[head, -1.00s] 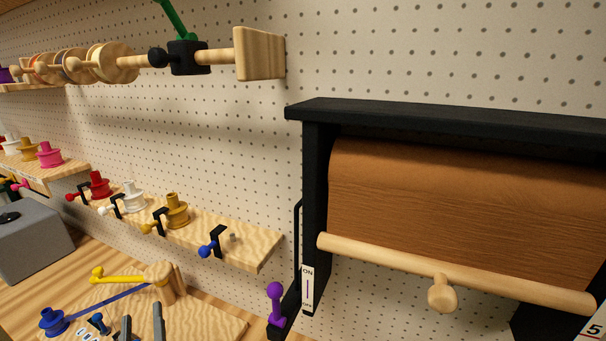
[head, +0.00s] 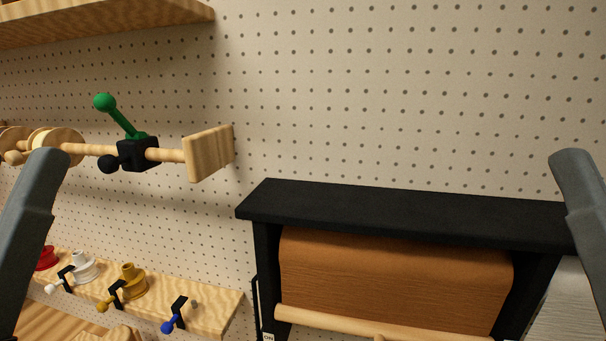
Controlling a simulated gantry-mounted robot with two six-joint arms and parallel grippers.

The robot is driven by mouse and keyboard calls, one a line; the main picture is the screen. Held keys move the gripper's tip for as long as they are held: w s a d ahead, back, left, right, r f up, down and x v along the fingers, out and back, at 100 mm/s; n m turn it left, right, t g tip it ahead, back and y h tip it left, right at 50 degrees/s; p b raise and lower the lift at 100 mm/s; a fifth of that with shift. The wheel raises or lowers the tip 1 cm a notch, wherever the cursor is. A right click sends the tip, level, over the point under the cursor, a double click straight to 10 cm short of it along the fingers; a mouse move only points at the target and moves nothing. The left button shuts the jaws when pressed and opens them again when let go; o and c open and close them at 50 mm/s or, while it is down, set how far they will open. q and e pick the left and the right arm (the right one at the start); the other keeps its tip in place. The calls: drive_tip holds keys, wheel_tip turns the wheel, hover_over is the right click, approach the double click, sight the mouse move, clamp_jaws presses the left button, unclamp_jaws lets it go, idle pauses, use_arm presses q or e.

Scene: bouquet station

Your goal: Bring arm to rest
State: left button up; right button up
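A grey part of my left arm, which looks like its gripper end (head: 48,165), rises at the left edge of the head view. It leans to the right at its top, in front of the wooden rod. A matching grey part on my right side (head: 572,165) stands at the right edge, in front of the black frame's right end. Both look upright and well apart. Neither shows a gap between fingers, so opening cannot be made out. I see nothing held at either tip.
A black frame (head: 400,208) holds a brown paper roll (head: 395,285). A wooden rod (head: 93,149) on the pegboard (head: 400,80) carries discs and a green-handled black clamp (head: 138,153). A lower shelf (head: 215,310) holds a white spool (head: 84,268) and a gold spool (head: 131,282).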

wheel_tip(320, 180, up, 25)
drive_tip(key=p, duration=2.1)
